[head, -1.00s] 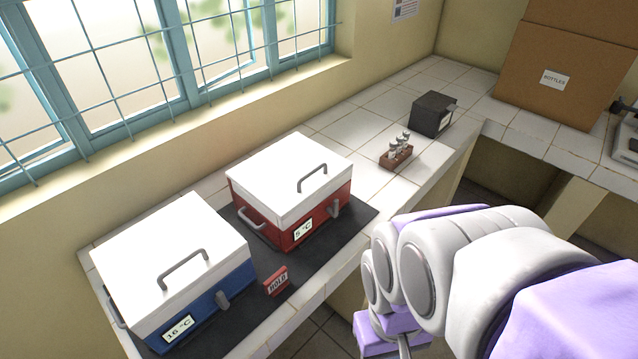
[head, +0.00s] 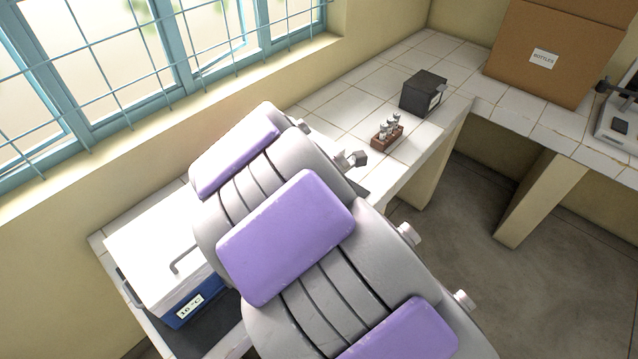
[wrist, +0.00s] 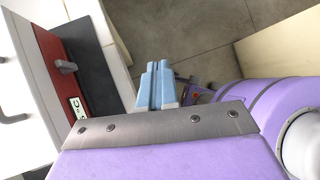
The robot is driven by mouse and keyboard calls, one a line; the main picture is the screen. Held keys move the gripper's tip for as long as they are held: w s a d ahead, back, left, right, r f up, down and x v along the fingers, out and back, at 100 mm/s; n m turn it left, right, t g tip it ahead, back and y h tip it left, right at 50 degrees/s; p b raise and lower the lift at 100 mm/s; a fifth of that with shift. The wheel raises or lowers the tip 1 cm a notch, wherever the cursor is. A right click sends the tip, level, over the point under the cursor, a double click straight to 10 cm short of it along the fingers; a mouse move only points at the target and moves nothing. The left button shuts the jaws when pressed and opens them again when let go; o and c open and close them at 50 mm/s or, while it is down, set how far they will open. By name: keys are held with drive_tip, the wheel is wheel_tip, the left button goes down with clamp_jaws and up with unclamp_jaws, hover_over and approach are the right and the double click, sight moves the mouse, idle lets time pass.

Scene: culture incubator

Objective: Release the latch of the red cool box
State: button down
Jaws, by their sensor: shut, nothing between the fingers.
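The red cool box (wrist: 50,55) is at the left of the wrist view, with part of its white lid (wrist: 18,75) and lid handle. Its grey latch (wrist: 66,67) sticks out from the red front, above the temperature label (wrist: 77,107) in the picture. My gripper (wrist: 158,68) shows as two light blue fingers, shut together and empty. It is to the right of the latch and apart from it, with floor behind the fingers. In the head view my arm covers the red box, and my fingers cannot be made out.
A blue cool box (head: 196,306) with a white lid stands at the lower left, partly behind my arm. A vial rack (head: 386,138) and a dark box (head: 423,93) are farther along the tiled counter (head: 335,105). A cardboard box (head: 545,60) stands at the back. Open floor lies right.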

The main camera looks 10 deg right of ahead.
drive_tip(key=w+a+f+n+t+p, duration=0.4)
drive_tip(key=w+a+f+n, duration=0.3)
drive_tip(key=n, duration=1.2)
drive_tip(key=w+a, duration=0.3)
drive_tip(key=a, duration=0.3)
drive_tip(key=shift+w+a+f+n+t, duration=0.2)
drive_tip(key=shift+w+n+t, duration=0.1)
drive_tip(key=shift+w, duration=0.05)
drive_tip(key=shift+d, duration=0.15)
drive_tip(key=w+d+r+b+x, duration=0.1)
drive_tip(key=r+b+x, duration=0.1)
drive_tip(key=x, duration=1)
drive_tip(key=shift+w+d+f+b, duration=0.25)
drive_tip(key=shift+d+b, duration=0.2)
drive_tip(key=shift+b, duration=0.4)
drive_tip(key=shift+r+p, duration=0.2)
drive_tip(key=shift+p, duration=0.65)
drive_tip(key=shift+p, duration=0.35)
